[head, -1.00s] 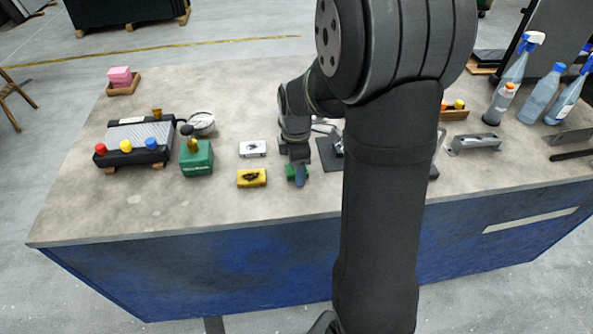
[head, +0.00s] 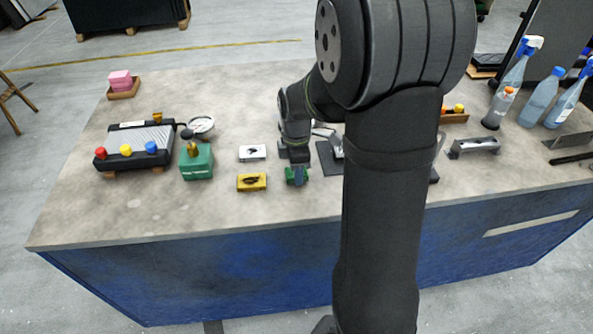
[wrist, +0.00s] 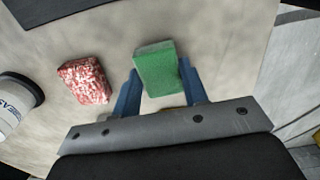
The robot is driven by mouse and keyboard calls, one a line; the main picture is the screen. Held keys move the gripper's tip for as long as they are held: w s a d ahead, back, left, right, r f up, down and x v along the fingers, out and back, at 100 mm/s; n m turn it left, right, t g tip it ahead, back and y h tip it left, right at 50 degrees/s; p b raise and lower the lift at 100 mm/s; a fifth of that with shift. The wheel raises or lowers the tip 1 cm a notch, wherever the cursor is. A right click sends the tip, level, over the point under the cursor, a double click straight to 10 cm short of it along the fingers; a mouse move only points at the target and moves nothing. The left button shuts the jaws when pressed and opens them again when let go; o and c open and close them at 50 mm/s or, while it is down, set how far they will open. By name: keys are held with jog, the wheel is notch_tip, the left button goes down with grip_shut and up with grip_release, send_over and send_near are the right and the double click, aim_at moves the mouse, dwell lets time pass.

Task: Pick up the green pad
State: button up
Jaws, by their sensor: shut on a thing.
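The green pad (wrist: 157,66) is a small flat rectangular block. In the wrist view it sits between the two blue fingers of my gripper (wrist: 159,74), which is shut on its sides. In the head view my gripper (head: 297,174) points down at the table, with the green pad (head: 290,177) partly hidden behind a finger. I cannot tell whether the pad touches the table or is slightly above it.
Further left are a green box (head: 197,163) and a device with coloured knobs (head: 133,150). Bottles (head: 541,98) stand far right. The front strip is clear.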

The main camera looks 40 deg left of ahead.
notch_tip(320, 180, up, 4)
jog(key=w+d+r, duration=0.3)
jog(key=d+r, duration=0.3)
jog(key=d, duration=0.5)
jog(key=shift+w+r, duration=0.25)
